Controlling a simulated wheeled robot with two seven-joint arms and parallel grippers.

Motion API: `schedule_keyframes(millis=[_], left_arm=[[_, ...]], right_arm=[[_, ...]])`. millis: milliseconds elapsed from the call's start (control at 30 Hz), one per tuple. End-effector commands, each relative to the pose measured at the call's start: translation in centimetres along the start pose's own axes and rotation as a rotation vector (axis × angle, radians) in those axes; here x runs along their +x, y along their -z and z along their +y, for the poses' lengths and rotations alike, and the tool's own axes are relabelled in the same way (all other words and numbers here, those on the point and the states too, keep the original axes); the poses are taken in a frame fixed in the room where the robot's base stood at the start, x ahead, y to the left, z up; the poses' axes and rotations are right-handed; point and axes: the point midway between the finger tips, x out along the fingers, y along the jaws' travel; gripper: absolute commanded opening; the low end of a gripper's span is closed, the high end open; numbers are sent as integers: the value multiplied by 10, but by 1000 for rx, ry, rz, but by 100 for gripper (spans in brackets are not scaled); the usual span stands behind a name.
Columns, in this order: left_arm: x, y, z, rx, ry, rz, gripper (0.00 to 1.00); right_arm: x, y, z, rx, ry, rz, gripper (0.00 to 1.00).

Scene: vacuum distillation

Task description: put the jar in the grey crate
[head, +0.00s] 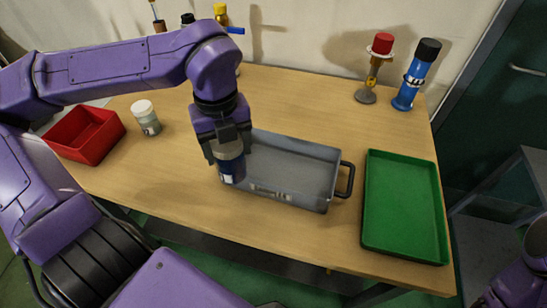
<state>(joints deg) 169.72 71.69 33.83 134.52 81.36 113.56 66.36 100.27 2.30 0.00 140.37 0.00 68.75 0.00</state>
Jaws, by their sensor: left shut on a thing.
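My left gripper (227,147) points down and is shut on a dark blue jar (232,170) with a grey top and a pale label. It holds the jar upright at the left end of the grey crate (318,152). The jar covers part of the crate's left end. I cannot tell whether its base is above the crate floor or touching it. The crate's visible inside is empty, and a dark handle stands out on its right. Part of my right arm shows at the lower right edge, but its gripper is out of view.
A white-lidded jar (147,118) stands left of my gripper, beside a red bin (86,135). A green tray (403,208) lies right of the crate. A red-topped stand (375,70) and a blue bottle (416,76) stand at the back right. Wood behind the crate is clear.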

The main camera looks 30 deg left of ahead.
Motion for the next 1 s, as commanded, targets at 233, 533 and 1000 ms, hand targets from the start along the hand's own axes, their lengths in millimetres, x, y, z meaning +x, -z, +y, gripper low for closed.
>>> schedule_keyframes(millis=[233,533,1000], left_arm=[[32,-47,-41,-4,-9,-7,27],[78,-79,-75,2,-3,1,27],[120,-84,-82,6,2,0,27]], right_arm=[[15,-6,-1,0,0,0,98],[4,-2,0,0,0,0,98],[2,-1,0,0,0,0,98]])
